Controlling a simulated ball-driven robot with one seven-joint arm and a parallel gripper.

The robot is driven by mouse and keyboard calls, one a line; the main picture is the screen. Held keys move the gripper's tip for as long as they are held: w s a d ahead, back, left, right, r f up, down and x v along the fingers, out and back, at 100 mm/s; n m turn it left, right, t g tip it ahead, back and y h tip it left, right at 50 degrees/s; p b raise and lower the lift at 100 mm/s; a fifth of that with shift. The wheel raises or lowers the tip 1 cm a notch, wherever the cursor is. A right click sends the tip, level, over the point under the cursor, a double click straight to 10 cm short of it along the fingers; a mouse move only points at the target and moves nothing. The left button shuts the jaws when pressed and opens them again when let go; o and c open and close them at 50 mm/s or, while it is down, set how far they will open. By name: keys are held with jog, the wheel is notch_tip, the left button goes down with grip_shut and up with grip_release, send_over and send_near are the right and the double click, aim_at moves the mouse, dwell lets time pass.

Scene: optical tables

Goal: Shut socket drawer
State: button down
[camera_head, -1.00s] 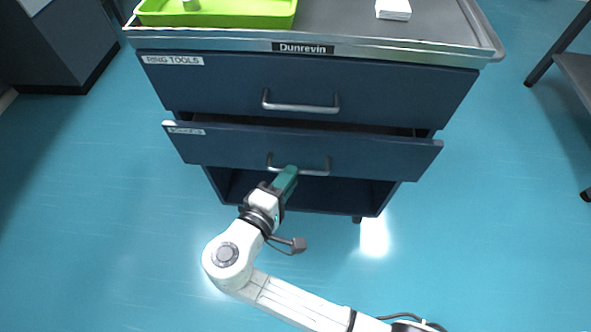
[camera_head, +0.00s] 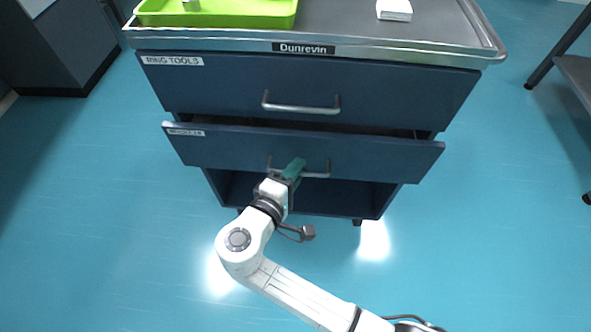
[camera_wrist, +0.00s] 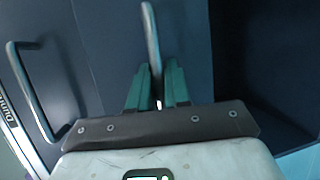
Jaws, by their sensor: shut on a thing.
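The socket drawer (camera_head: 375,160) is the lower drawer of the dark blue cart. Its front stands out from the cart body, leaving a dark gap along its top edge, so it is partly open. Its small label (camera_head: 187,132) is too blurred to read surely. Its metal bar handle (camera_head: 317,175) also shows in the wrist view (camera_wrist: 151,32). My gripper (camera_head: 293,168), with green fingers, is at the left part of this handle. In the wrist view, the fingers (camera_wrist: 157,70) are closed around the bar. The drawer's inside is mostly hidden.
The upper drawer (camera_head: 230,85), labelled for ring tools, is shut, with its own handle (camera_head: 300,107). A green tray (camera_head: 225,14) and a white block (camera_head: 394,10) are on the cart top. Open shelf space lies below the socket drawer. Clear blue floor (camera_head: 110,230) surrounds the cart.

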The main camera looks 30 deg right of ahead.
dwell(0.3)
jog(key=w+d, duration=0.2)
jog(key=w, duration=0.1)
jog(key=shift+w+d, duration=0.15)
jog(key=c, duration=1.4)
grip_release()
jog(key=shift+c, duration=0.2)
jog(key=p+v, duration=0.2)
jog(key=v, duration=0.9)
